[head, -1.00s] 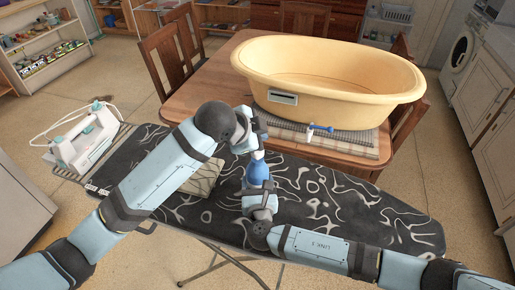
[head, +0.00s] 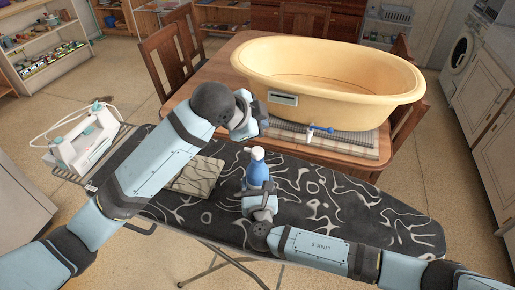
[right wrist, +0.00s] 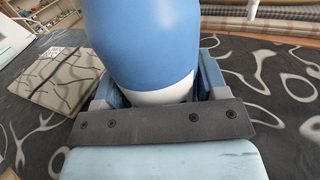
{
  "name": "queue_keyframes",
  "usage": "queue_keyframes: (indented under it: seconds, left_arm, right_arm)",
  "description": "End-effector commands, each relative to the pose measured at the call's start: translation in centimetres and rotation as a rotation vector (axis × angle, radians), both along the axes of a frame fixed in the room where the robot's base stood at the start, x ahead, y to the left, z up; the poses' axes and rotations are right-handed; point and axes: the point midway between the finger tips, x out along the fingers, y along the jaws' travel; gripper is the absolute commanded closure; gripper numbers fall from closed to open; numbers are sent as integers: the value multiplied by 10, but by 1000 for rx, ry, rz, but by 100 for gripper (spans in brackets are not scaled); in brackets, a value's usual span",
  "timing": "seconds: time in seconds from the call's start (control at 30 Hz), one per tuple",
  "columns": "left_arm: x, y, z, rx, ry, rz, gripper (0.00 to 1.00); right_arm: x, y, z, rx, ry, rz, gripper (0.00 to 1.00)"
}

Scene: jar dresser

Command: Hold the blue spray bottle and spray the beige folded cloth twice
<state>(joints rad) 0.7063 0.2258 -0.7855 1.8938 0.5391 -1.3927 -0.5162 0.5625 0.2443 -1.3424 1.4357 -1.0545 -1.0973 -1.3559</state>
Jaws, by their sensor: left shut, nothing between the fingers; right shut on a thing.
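The blue spray bottle (head: 257,172) with a white nozzle head stands upright over the ironing board. My right gripper (head: 262,190) is shut on its lower body; in the right wrist view the blue bottle (right wrist: 145,45) with its white base fills the space between the fingers. The beige folded cloth (head: 198,175) lies flat on the board to the left of the bottle, partly covered by my left arm in the head view. The cloth also shows at left in the right wrist view (right wrist: 65,78). My left gripper (head: 262,122) is shut and empty, above and beyond the bottle, apart from it.
The black patterned ironing board (head: 340,215) is mostly clear on the right. A white iron (head: 85,137) stands at its left end. Behind, a wooden table holds a yellow tub (head: 330,85) and a small blue-and-white item (head: 318,130).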

Motion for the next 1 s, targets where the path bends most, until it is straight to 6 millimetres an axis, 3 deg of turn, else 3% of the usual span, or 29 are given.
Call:
queue_keyframes:
  seconds: [0.07,0.1,0.2,0.57,0.67,1.0]
  left_arm:
    - [0,0,0,0,0,0,100]
    - [0,0,0,0,0,0,100]
    - [0,0,0,0,0,0,100]
    - [0,0,0,0,0,0,100]
    - [0,0,0,0,0,0,100]
    - [0,0,0,0,0,0,100]
  right_arm:
    - [0,0,0,0,0,0,64]
    - [0,0,0,0,0,0,27]
    - [0,0,0,0,0,0,4]
    - [-5,-1,-1,0,1,0,4]
    - [-18,-1,-1,1,1,1,4]
    - [-89,-7,-1,2,3,1,4]
